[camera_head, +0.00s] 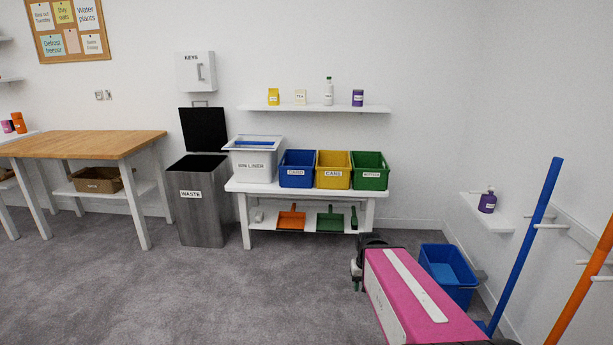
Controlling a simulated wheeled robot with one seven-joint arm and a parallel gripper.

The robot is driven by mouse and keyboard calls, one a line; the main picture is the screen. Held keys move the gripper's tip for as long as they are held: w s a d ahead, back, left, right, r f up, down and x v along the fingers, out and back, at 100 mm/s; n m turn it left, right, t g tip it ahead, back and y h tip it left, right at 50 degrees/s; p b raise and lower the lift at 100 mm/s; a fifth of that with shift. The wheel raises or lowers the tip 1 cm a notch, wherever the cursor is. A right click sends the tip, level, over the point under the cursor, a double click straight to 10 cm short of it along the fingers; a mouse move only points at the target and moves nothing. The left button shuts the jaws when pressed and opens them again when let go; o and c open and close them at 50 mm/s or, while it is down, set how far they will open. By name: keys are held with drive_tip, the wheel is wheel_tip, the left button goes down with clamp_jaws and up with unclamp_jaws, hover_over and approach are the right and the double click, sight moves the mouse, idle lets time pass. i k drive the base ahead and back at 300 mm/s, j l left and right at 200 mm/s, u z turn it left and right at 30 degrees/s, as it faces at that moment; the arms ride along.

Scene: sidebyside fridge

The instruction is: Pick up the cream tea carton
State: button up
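The cream tea carton (300,97) stands upright on the white wall shelf (345,109), between a yellow carton (273,97) and a white bottle with a green cap (328,92). It looks small from here, and its label is hard to read. My pink arm comes in from the lower right. What seems to be my gripper (356,273) shows at the arm's far end, low, in front of the bench and well below and apart from the carton. Its fingers are too hidden to tell whether it is open or shut.
Below the shelf, a white bench (232,186) bears a bin-liner tub (253,166) and blue, yellow and green bins. An open waste bin (199,210) stands to its left. A blue bucket (447,270) and poles are at right. The carpet at left front is clear.

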sight(300, 95)
drive_tip(key=i+u, duration=0.2)
drive_tip(key=i, duration=0.35)
drive_tip(key=i+l+u, duration=0.15)
drive_tip(key=i, duration=0.45)
drive_tip(key=l, duration=0.05)
